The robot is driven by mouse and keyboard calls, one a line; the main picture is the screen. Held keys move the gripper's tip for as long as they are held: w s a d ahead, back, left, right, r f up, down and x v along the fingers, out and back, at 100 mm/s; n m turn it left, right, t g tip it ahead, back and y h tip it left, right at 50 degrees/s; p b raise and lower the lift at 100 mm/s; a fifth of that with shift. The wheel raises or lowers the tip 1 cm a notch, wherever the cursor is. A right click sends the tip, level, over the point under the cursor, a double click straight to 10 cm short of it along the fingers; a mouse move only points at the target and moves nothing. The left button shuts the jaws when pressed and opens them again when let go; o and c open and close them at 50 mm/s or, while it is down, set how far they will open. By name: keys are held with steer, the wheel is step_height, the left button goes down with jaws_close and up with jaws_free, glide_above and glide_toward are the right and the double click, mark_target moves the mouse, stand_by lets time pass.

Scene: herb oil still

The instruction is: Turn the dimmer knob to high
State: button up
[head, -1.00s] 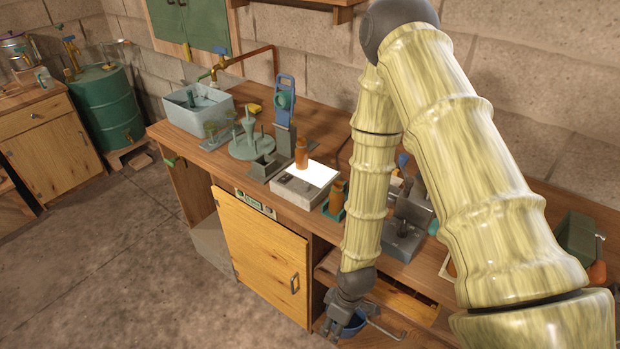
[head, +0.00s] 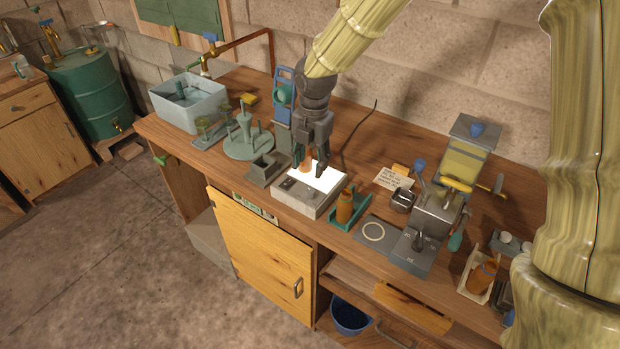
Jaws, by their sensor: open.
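The light box (head: 312,205) is a pale grey box with a glowing white top, on the bench at picture centre. A small dark knob (head: 287,184) sits on the grey strip at the left of its top; this looks like the dimmer knob, but its marks are too small to read. My gripper (head: 309,170) is open and points down over the glowing panel, to the right of the knob. An orange bottle (head: 307,163) stands on the panel, showing between the fingers and partly hidden. I cannot tell whether the fingers touch it.
A second orange bottle (head: 345,207) stands in a green holder just right of the box. A grey block (head: 264,169) and green stand (head: 247,144) are to the left. A press-like machine (head: 435,215) stands right. A cabinet door (head: 262,250) hangs open below.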

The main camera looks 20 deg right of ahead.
mark_target(311, 191)
steer(key=shift+w+d+f+p, duration=0.1)
steer(key=shift+f+p, duration=1.3)
steer(key=shift+f, duration=3.75)
jaws_close()
